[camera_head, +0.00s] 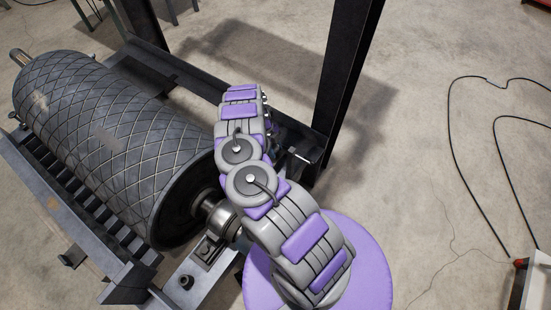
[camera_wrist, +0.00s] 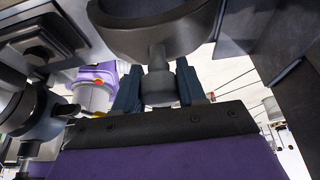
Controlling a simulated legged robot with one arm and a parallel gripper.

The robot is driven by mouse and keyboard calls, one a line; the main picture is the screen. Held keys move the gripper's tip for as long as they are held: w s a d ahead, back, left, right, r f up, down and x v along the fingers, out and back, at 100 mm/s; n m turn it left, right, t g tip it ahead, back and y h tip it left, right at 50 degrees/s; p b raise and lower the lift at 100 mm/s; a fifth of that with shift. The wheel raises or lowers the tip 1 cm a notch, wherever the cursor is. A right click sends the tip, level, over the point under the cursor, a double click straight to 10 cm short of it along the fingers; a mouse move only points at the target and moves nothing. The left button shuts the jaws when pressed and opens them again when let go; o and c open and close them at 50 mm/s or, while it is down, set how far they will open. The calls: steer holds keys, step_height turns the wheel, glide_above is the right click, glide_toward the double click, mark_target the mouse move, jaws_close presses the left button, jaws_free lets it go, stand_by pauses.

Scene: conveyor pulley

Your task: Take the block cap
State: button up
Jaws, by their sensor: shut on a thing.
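In the wrist view, my gripper (camera_wrist: 158,92) has its two dark fingers closed on either side of a grey knob (camera_wrist: 160,78). A short stem joins the knob to a wide, dark, rounded metal part (camera_wrist: 150,22), which I take to be the block cap. Its upper side is cut off by the picture edge. I cannot tell whether it touches anything else. In the head view, my bent purple and grey arm hides the gripper and the cap. A bearing block (camera_head: 217,228) holds the shaft at the near end of the roller.
The large ribbed roller (camera_head: 110,145) lies in a dark steel frame (camera_head: 185,75) at left. A tall post (camera_head: 345,85) rises behind my arm. Black cables (camera_head: 450,120) lie on the floor at right. In the wrist view, dark metal parts (camera_wrist: 40,45) stand close on the left.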

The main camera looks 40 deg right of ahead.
steer(key=shift+r+p, duration=0.45)
stand_by(0.5)
